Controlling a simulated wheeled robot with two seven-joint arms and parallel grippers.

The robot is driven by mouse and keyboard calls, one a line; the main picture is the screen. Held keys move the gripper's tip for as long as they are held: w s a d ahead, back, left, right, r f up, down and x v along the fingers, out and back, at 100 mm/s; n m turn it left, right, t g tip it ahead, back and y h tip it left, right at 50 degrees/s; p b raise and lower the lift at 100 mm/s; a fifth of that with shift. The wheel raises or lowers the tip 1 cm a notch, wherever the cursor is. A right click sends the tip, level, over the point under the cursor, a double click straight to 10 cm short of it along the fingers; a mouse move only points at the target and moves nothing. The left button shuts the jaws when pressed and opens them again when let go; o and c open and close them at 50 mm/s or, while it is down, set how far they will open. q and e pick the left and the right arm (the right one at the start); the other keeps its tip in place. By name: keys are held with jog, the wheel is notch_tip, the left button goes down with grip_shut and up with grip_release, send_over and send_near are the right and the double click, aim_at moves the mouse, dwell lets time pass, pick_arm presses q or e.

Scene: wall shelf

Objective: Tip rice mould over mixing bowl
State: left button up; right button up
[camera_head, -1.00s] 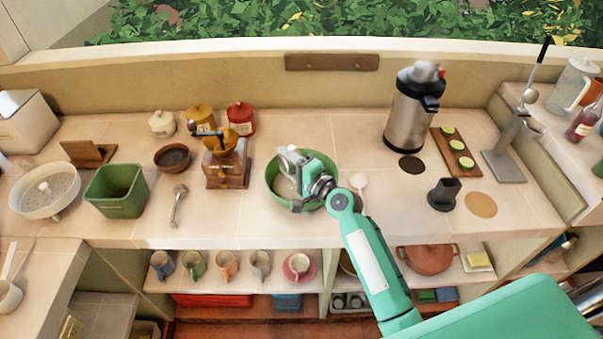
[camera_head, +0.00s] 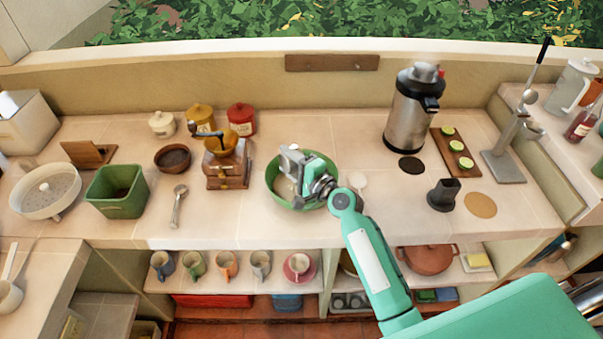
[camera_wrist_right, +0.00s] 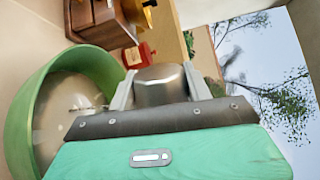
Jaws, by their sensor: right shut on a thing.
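The green mixing bowl (camera_head: 326,164) stands on the counter in the middle of the head view. In the right wrist view its green wall (camera_wrist_right: 22,112) fills the left side, and something pale shows inside. My right gripper (camera_head: 291,163) is over the bowl. In the wrist view the gripper (camera_wrist_right: 162,82) is shut on a grey metal cup, the rice mould (camera_wrist_right: 161,88), held between its two fingers. The mould's opening is hidden from the wrist camera, and the gripper mostly covers it in the head view. My left gripper is not in view.
A wooden coffee grinder (camera_head: 228,168) stands left of the bowl, with a spoon (camera_head: 178,205) further left. A steel airpot (camera_head: 411,115) stands at the back right. The counter front between spoon and bowl is clear.

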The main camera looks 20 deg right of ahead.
jog(key=shift+w+d+r+m+t+p, duration=0.2)
jog(key=shift+d+m, duration=0.15)
jog(key=shift+m, duration=0.65)
jog(key=shift+w+d+r+m+t+p, duration=0.1)
jog(key=shift+d+r+m+p, duration=0.2)
jog(key=shift+m, duration=0.7)
dwell(1.4)
jog(key=shift+w+d+m+t, duration=0.15)
jog(key=shift+d+m, duration=0.25)
jog(key=shift+m, duration=0.6)
jog(key=shift+w+d+m+t, duration=0.15)
jog(key=shift+d+m, duration=0.2)
jog(key=shift+m, duration=0.65)
dwell(1.0)
jog(key=shift+s, duration=0.1)
